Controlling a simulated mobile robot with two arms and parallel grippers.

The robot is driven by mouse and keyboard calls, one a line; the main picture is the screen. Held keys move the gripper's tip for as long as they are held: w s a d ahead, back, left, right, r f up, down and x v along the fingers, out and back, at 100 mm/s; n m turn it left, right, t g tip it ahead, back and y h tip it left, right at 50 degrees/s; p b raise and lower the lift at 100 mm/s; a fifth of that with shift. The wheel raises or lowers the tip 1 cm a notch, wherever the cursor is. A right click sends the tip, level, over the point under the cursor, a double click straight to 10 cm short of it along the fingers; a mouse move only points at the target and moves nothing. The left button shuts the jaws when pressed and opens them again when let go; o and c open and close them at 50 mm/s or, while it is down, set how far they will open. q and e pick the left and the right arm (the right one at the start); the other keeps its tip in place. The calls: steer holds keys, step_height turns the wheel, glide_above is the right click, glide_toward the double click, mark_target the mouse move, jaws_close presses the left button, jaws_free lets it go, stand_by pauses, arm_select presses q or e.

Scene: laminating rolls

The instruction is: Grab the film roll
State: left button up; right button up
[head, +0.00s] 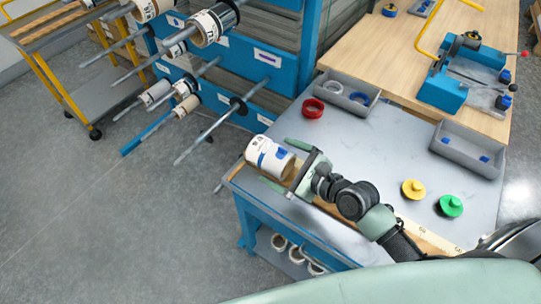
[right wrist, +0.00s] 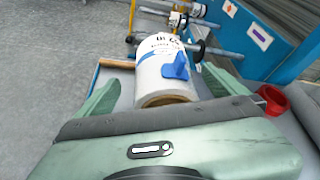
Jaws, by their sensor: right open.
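The film roll (head: 263,152) is white with dark print, a blue tab and a brown core. It lies on its side at the near-left corner of the grey worktable (head: 335,150). The right wrist view also shows the roll (right wrist: 158,60), with its core end facing me. My right gripper (head: 275,161) is open, with one green finger on each side of the roll. In the right wrist view, gaps show between the fingers and the roll. My left gripper is not in view.
A blue rack with rods and rolls (head: 210,25) stands behind to the left. On the table are a red ring (head: 313,108), grey bins (head: 467,149), a yellow piece (head: 413,189) and a green piece (head: 451,206).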

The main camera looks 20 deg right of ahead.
mark_target(271, 156)
steer(key=x, duration=0.4)
steer(key=shift+d, duration=0.2)
steer(key=shift+w+a+f, duration=0.1)
steer(key=shift+w+a, duration=0.05)
steer(key=shift+w, duration=0.25)
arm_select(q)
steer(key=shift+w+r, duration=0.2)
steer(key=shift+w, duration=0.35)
arm_select(e)
steer(key=shift+s, duration=0.1)
steer(key=c, duration=1.8)
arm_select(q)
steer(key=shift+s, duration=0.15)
